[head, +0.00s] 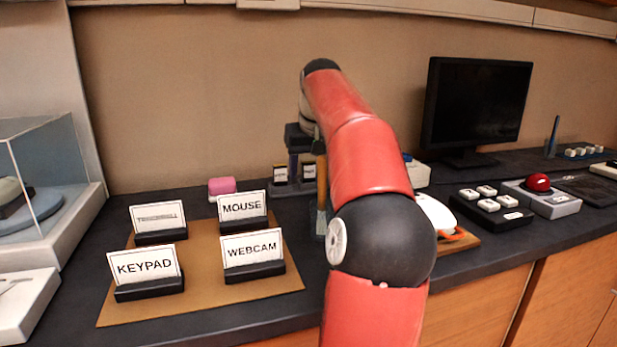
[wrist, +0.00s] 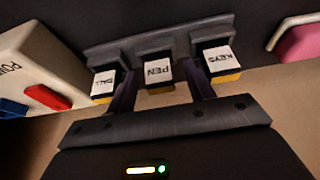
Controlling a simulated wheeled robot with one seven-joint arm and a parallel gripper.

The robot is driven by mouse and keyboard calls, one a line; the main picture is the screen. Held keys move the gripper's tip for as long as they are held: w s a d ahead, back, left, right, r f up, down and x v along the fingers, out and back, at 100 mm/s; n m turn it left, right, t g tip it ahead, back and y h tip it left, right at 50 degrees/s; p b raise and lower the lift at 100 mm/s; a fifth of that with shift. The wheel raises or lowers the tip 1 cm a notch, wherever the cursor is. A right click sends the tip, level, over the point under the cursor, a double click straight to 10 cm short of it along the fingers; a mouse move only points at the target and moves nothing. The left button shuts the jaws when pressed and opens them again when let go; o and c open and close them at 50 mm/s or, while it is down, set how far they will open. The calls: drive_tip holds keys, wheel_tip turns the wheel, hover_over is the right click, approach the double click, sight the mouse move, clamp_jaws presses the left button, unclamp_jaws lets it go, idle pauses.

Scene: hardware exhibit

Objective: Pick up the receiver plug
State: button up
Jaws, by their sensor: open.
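My gripper (wrist: 161,88) is open and empty in the wrist view, its two dark fingers apart. A dark rack (wrist: 165,38) with several small labelled blocks lies ahead of it. The middle block, labelled PEN (wrist: 158,75), shows between the fingers. A block that seems to read BALL (wrist: 103,84) is on the left, and one that seems to read KEYS (wrist: 218,62) is on the right. Each has a yellowish lower edge. I cannot pick out the receiver plug with certainty. In the head view my gripper body (head: 299,137) is beyond the arm, which hides part of the counter.
A brown board (head: 205,292) with card stands, including KEYPAD (head: 145,265) and WEBCAM (head: 253,249), is at left. A pink object (head: 222,186) lies behind it. A white box with a red button (wrist: 47,97) is near the rack. The monitor (head: 476,105) stands at right.

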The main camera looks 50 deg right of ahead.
drive_tip(key=c, duration=1)
